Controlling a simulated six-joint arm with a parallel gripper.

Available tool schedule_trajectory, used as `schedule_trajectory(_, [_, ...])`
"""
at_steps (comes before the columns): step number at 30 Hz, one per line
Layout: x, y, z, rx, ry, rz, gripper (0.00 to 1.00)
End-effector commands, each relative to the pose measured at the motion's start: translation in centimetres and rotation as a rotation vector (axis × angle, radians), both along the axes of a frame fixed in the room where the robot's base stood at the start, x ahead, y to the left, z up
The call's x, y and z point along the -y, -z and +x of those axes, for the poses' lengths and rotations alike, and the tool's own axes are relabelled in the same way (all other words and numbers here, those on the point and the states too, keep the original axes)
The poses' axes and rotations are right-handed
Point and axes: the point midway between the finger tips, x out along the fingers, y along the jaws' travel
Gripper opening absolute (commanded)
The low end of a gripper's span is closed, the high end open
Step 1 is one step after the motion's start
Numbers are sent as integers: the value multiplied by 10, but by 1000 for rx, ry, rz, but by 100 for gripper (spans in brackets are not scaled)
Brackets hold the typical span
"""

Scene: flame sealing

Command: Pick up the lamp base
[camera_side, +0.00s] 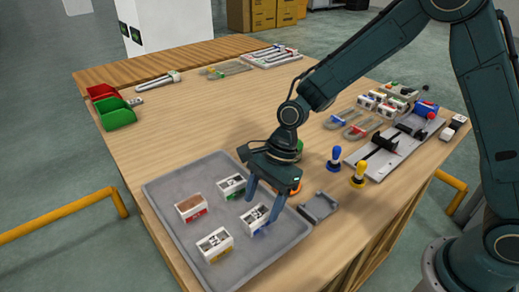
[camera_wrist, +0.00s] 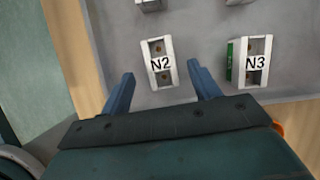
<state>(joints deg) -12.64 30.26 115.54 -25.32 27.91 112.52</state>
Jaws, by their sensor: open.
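Several white blocks with dark sockets, which look like lamp bases, sit in the grey tray (camera_side: 165,192). In the wrist view, the one marked N2 (camera_wrist: 161,76) lies just ahead of the gap between my fingertips, slightly left of its middle. It seems to be the blue-edged block (camera_side: 256,219) in the side view. The block marked N3 (camera_wrist: 247,70) has a green side and stands to the right. My gripper (camera_side: 262,200) is open and empty, pointing down over the tray close to the blue-edged block. Both fingers also show in the wrist view (camera_wrist: 163,90). Their exact height is unclear.
A red-edged block (camera_side: 190,207) and a yellow-edged block (camera_side: 214,245) share the tray. A grey bracket (camera_side: 318,207) and blue and yellow knobs (camera_side: 335,158) stand to the right. Red and green bins (camera_side: 115,113) are at the far left. The table's middle is mostly clear.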

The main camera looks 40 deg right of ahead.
Motion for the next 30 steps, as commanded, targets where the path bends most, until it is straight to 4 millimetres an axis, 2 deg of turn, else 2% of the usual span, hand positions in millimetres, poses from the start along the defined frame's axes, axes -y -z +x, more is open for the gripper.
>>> schedule_trajectory(12, [-18, 37, 0, 0, -1, -1, 62])
schedule_trajectory(29, [-18, 40, 1, 0, 0, 0, 62])
schedule_trajectory(30, [-18, 40, 1, 0, 0, 0, 58])
